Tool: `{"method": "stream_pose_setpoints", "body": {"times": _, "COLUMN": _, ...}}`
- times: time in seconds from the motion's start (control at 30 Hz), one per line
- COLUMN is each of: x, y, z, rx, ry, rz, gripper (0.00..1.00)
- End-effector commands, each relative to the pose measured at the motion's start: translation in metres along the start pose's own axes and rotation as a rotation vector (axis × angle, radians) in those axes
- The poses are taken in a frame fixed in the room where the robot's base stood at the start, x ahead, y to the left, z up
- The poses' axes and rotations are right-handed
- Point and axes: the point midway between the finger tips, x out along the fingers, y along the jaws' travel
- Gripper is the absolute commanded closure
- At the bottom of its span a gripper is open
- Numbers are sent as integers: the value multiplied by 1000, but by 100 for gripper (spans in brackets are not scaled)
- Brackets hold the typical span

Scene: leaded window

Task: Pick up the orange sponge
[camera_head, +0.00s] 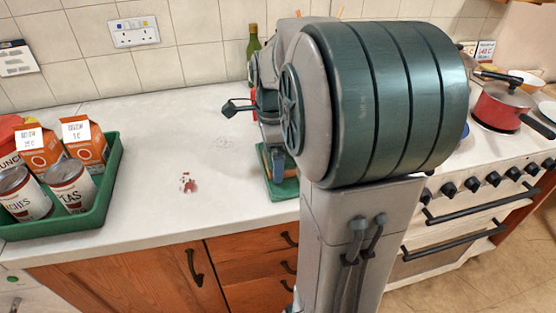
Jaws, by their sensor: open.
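A low green item (284,190) lies on the worktop beside my arm. An orange-brown edge (266,160) shows on it, which may be the orange sponge, but my arm hides most of it and I cannot be sure. My gripper (277,160) is mostly hidden behind my own large arm links. The part that shows is just above the green item, and I see nothing held. I cannot tell whether it touches anything.
A green crate (106,190) with cans (72,186) and orange cartons (84,142) stands at the left. A bottle (254,43) stands behind my arm. A red pot (502,106) sits on the cooker at right.

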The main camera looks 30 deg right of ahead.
Motion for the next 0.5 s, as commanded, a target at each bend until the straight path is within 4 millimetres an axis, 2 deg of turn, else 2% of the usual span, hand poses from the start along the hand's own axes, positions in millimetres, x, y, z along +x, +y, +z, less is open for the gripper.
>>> {"method": "stream_pose_setpoints", "body": {"times": 0.1, "x": 0, "y": 0, "z": 0, "rx": 0, "ry": 0, "rz": 0, "gripper": 3}}
{"method": "stream_pose_setpoints", "body": {"times": 0.2, "x": 0, "y": 0, "z": 0, "rx": 0, "ry": 0, "rz": 0, "gripper": 31}}
{"method": "stream_pose_setpoints", "body": {"times": 0.23, "x": 0, "y": 0, "z": 0, "rx": 0, "ry": 0, "rz": 0, "gripper": 35}}
{"method": "stream_pose_setpoints", "body": {"times": 0.5, "x": 0, "y": 0, "z": 0, "rx": 0, "ry": 0, "rz": 0, "gripper": 36}}
